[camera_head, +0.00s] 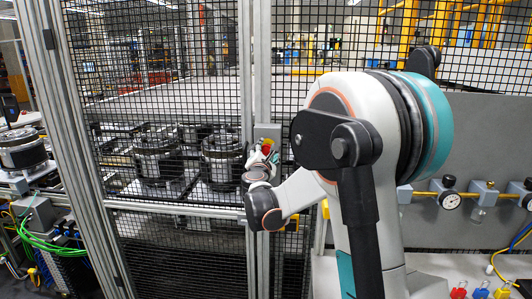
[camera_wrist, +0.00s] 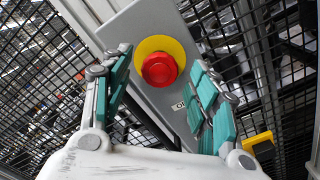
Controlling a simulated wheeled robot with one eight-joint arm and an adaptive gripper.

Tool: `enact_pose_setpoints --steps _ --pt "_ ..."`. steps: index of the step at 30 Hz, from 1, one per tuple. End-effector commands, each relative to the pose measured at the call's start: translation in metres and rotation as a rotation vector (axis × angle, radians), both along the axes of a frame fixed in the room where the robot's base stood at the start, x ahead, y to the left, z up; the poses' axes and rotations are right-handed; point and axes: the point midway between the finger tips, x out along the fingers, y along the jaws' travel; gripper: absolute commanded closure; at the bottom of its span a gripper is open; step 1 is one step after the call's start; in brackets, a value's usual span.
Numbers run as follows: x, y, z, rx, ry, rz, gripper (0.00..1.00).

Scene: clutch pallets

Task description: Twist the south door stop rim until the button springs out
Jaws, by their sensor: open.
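The door stop is a red mushroom button (camera_wrist: 159,69) on a round yellow backing, mounted on a grey box (camera_wrist: 137,25) in the wrist view. My gripper (camera_wrist: 163,88) is open, with one teal-padded finger on each side of the button in the picture. The fingers look apart from the button, and I cannot tell the exact depth between them. In the head view my gripper (camera_head: 263,158) is at the grey box (camera_head: 267,132) on the fence post, and it mostly hides the button. A partly hidden label is below the yellow backing.
Black mesh fence panels (camera_head: 150,60) on aluminium posts stand around the box. Behind the mesh are metal clutch units (camera_head: 158,158) on pallets. A yellow part (camera_wrist: 258,141) is on the right in the wrist view. Gauges (camera_head: 449,200) line the right wall.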

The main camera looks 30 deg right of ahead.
Motion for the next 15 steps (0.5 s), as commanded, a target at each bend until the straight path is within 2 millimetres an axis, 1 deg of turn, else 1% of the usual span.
enact_pose_setpoints --steps 3,6,14,15 --pt "0.0089 -0.0067 -0.0003 0.0 0.001 -0.001 0.45" --pt "0.0123 -0.009 -0.0001 0.0 0.0 0.0 0.45" --pt "0.0134 -0.0095 -0.0001 0.0 0.0 0.0 0.45" --pt "0.0134 -0.0095 -0.0001 0.0 0.0 0.0 0.48"
